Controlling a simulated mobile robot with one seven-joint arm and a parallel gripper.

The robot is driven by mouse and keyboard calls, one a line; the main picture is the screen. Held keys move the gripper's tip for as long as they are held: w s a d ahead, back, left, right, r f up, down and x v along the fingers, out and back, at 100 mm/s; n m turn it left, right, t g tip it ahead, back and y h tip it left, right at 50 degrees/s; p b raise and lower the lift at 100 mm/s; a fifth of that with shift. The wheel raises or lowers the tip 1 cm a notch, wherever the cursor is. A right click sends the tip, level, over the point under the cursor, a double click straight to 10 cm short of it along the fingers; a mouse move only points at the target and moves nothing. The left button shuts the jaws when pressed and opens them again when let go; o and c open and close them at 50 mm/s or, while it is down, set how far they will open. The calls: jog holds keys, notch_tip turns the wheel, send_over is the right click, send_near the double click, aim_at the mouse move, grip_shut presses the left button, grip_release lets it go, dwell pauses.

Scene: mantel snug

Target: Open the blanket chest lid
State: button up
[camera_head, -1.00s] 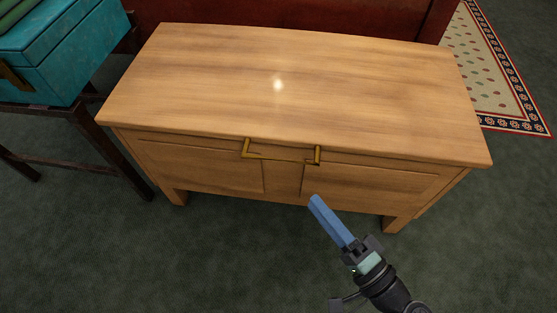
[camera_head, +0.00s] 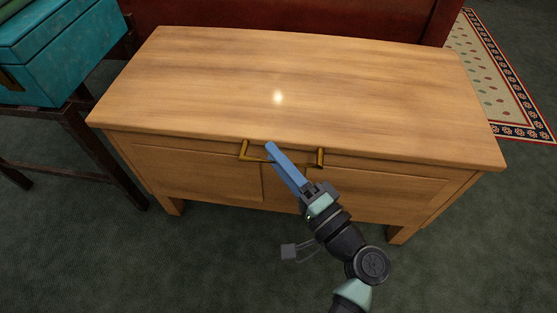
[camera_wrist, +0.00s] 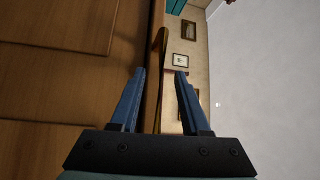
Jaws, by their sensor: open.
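The wooden blanket chest (camera_head: 150,165) stands in the middle of the head view. Its lid (camera_head: 340,80) lies flat and closed. A brass bar handle (camera_head: 243,153) is on the chest front, just under the lid's front edge. My gripper (camera_head: 270,147) reaches up to the middle of this handle, its blue fingers hiding part of the bar. In the wrist view my gripper (camera_wrist: 161,72) is open, with a finger on each side and the brass handle (camera_wrist: 162,42) ahead between their tips. Contact with the handle cannot be told.
A teal box (camera_head: 60,55) sits on a dark stand (camera_head: 85,135) left of the chest. A red piece of furniture (camera_head: 300,18) is directly behind the chest. A patterned rug (camera_head: 490,75) lies at the back right. The green carpet (camera_head: 180,265) in front is clear.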

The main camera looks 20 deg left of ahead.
grip_shut()
dwell(1.4)
